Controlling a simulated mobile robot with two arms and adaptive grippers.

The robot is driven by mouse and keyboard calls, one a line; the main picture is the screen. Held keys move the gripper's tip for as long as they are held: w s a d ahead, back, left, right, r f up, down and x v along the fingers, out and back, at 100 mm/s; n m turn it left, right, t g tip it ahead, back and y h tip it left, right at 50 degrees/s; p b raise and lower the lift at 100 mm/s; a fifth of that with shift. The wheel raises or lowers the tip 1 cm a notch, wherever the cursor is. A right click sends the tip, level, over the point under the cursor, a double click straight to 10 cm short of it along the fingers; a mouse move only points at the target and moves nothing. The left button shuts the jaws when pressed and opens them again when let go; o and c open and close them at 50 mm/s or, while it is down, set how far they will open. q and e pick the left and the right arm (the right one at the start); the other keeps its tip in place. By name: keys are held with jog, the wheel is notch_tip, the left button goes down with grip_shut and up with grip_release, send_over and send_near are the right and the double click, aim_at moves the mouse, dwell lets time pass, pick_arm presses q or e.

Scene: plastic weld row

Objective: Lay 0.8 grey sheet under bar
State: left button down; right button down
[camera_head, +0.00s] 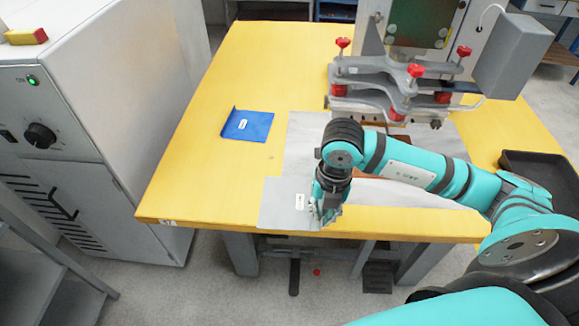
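A grey sheet (278,208) with a small white label lies at the front edge of the yellow table. My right gripper (322,214) points down at the sheet's right side, beside the label. It looks touching or very near; whether its fingers are closed on the sheet cannot be told. The welding machine's bar assembly (372,104), grey with red knobs, stands behind at the back right. A larger pale grey plate (303,135) lies in front of and below it. My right arm hides part of this plate and a brown piece on it. My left gripper is not in view.
A blue sheet (247,125) with a label lies on the yellow table (200,165), left of the plate. A black tray (545,178) sits at the right. A white cabinet (120,90) stands close on the left. The table's left part is mostly clear.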

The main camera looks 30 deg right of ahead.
jog(key=shift+w+a+f+b, duration=0.3)
jog(key=shift+a+b, duration=0.1)
jog(key=shift+a, duration=0.25)
jog(key=shift+w+r, duration=0.15)
jog(key=shift+w, duration=0.15)
jog(key=w+d, duration=0.2)
jog(key=w, duration=0.2)
jog(key=w+d+f+p, duration=0.1)
jog(key=w+d, duration=0.2)
jog(key=w, duration=0.1)
jog(key=w+d+p, duration=0.1)
jog(key=w+d, duration=0.2)
jog(key=w, duration=0.2)
jog(key=shift+f, duration=0.15)
notch_tip(320, 180, down, 3)
jog(key=shift+d+f, duration=0.1)
jog(key=shift+f, duration=0.1)
jog(key=c, duration=1.9)
grip_release()
jog(key=shift+f, duration=0.1)
jog(key=shift+c, duration=0.2)
jog(key=o, duration=0.5)
jog(key=shift+c, duration=0.2)
